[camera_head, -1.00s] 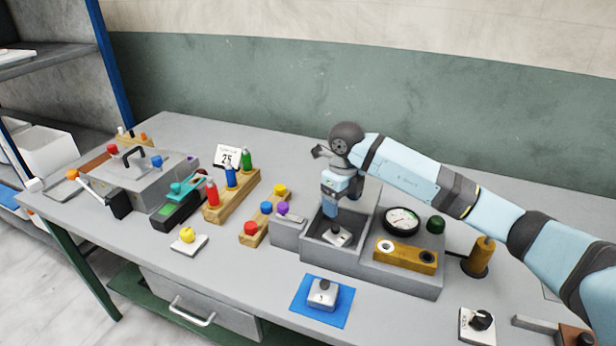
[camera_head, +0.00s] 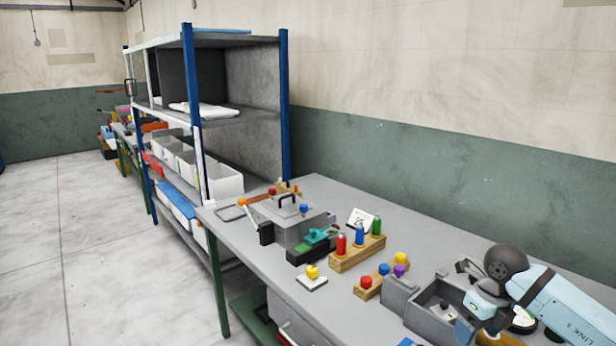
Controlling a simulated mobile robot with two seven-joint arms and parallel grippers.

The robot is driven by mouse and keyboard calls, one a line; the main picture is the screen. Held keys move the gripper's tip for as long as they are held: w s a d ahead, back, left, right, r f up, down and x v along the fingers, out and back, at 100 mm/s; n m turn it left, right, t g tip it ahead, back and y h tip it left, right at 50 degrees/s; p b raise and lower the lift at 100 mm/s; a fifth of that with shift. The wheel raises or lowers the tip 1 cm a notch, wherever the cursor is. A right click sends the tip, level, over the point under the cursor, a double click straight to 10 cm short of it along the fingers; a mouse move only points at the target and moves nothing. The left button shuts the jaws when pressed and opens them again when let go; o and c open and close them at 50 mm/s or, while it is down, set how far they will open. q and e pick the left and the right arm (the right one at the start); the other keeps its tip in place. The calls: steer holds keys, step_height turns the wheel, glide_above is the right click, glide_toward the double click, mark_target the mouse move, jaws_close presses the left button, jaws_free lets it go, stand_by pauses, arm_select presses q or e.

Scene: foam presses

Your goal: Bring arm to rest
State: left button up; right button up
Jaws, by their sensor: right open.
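My right arm comes in from the lower right, and its gripper (camera_head: 465,331) points down beside the grey open-topped box (camera_head: 410,309) of the press. The jaws are open, and I see nothing between them. A small light block with a dark knob (camera_head: 443,311) lies inside the box, apart from the gripper. The right part of the press is hidden by my arm or cut off by the frame. My left gripper is not in view.
The grey bench (camera_head: 240,230) holds a wooden rack (camera_head: 357,255) of coloured bottles, a grey lidded press (camera_head: 290,225), a yellow knob (camera_head: 312,272) on a plate and a row of coloured knobs (camera_head: 368,283). A blue-posted shelf (camera_head: 285,100) stands behind left. The floor at left is clear.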

steer(key=s+a+f+g+y+p, duration=0.1)
steer(key=s+a+f+y, duration=0.1)
steer(key=a+y, duration=0.35)
steer(key=s+a+f+y+p, duration=0.1)
steer(key=s+a+f+y, duration=0.1)
steer(key=a, duration=0.6)
steer(key=s+a+r+m+t+y+p, duration=0.3)
steer(key=s+a+r+m+t+y, duration=0.35)
steer(key=a+m+y, duration=0.3)
arm_select(q)
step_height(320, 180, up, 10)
steer(key=p, duration=0.4)
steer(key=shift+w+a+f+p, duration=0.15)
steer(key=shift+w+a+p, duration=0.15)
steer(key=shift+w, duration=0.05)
arm_select(e)
steer(key=s+d+f+m+t+h, duration=0.2)
steer(key=s+d+f+m+h, duration=0.2)
steer(key=m, duration=0.9)
steer(key=s+d+f+m+t+h, duration=0.3)
steer(key=s+f+m+h, duration=0.8)
steer(key=m, duration=0.3)
steer(key=shift+s+d+f, duration=0.2)
steer(key=shift+d+f, duration=0.2)
steer(key=shift+f, duration=0.5)
steer(key=shift+t, duration=0.25)
